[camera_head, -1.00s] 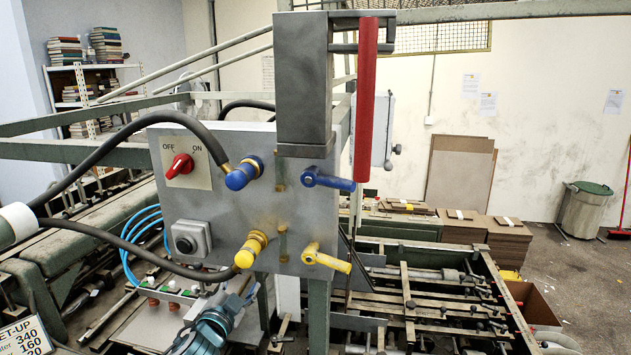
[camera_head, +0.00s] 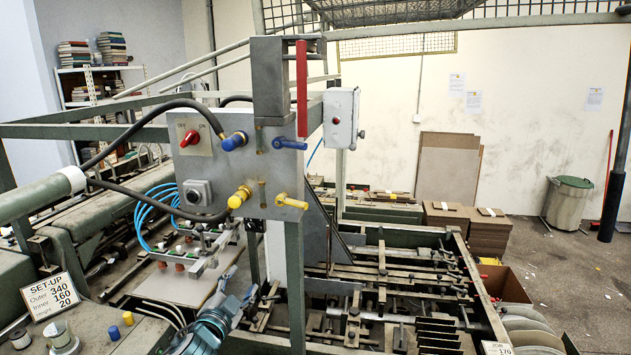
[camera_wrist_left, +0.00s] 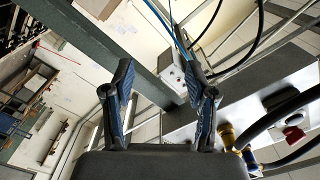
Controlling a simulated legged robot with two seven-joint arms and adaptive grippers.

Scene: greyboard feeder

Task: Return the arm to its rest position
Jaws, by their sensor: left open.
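My left gripper (camera_head: 240,284) shows at the bottom of the head view, below the grey control panel (camera_head: 222,165) and apart from it. In the left wrist view its two dark fingers (camera_wrist_left: 158,72) stand wide apart with nothing between them. The panel carries a red OFF/ON switch (camera_head: 190,139), a blue lever (camera_head: 289,144) and a yellow lever (camera_head: 292,202). The red switch also shows at the right of the left wrist view (camera_wrist_left: 294,134). A long red handle (camera_head: 302,88) hangs upright above the blue lever. My right gripper is not in view.
Black hoses (camera_head: 120,142) and blue tubing (camera_head: 160,210) run to the left of the panel. A green post (camera_head: 295,285) stands right of my gripper. A SET-UP sign (camera_head: 55,297) is at lower left. Open floor (camera_head: 560,262) lies at right.

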